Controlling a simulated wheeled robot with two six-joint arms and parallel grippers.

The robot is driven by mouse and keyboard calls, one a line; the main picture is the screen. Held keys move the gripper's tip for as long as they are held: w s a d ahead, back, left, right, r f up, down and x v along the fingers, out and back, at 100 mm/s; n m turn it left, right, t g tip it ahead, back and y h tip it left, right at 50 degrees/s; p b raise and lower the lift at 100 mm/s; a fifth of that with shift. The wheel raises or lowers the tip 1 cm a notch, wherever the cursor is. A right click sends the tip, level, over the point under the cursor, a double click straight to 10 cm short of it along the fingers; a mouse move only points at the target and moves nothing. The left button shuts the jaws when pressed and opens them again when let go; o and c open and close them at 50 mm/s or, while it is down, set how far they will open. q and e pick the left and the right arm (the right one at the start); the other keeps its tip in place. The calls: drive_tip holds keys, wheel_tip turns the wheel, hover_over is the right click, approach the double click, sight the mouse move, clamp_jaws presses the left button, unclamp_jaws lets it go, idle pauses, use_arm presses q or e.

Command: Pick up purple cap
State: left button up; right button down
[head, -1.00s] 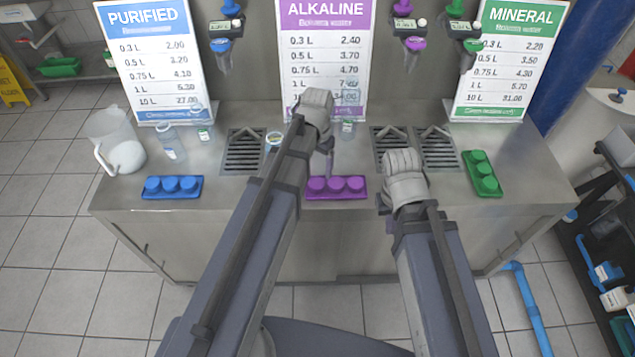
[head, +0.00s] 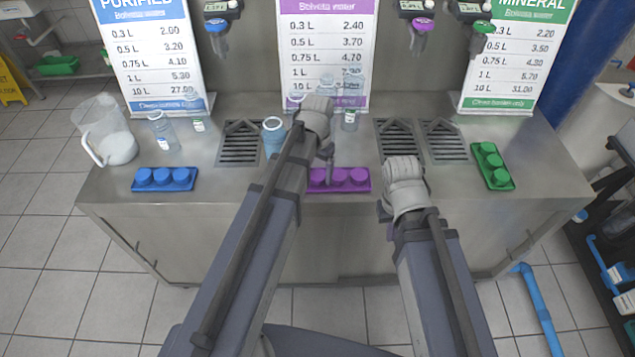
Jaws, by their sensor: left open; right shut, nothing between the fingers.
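Three purple caps sit in a row on a purple tray (head: 337,188) near the counter's front edge. The right cap (head: 358,175) and middle cap (head: 340,174) show clearly. The left cap (head: 317,177) is partly hidden by my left arm. My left gripper (head: 329,180) points down at the tray, around the gap between the left and middle caps. It is open with no cap held; contact cannot be told. My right gripper (head: 383,212) is shut and empty, to the right of the purple tray, mostly hidden by its wrist.
A blue cap tray (head: 164,180) is on the left and a green one (head: 489,166) on the right. Price signs and drain grates (head: 240,146) line the back.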

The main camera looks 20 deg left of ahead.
sight(317, 175)
use_arm(q)
drive_tip(key=c, duration=1.1)
wheel_tip(317, 175, up, 10)
drive_tip(key=p, duration=1)
drive_tip(key=shift+f, duration=0.1)
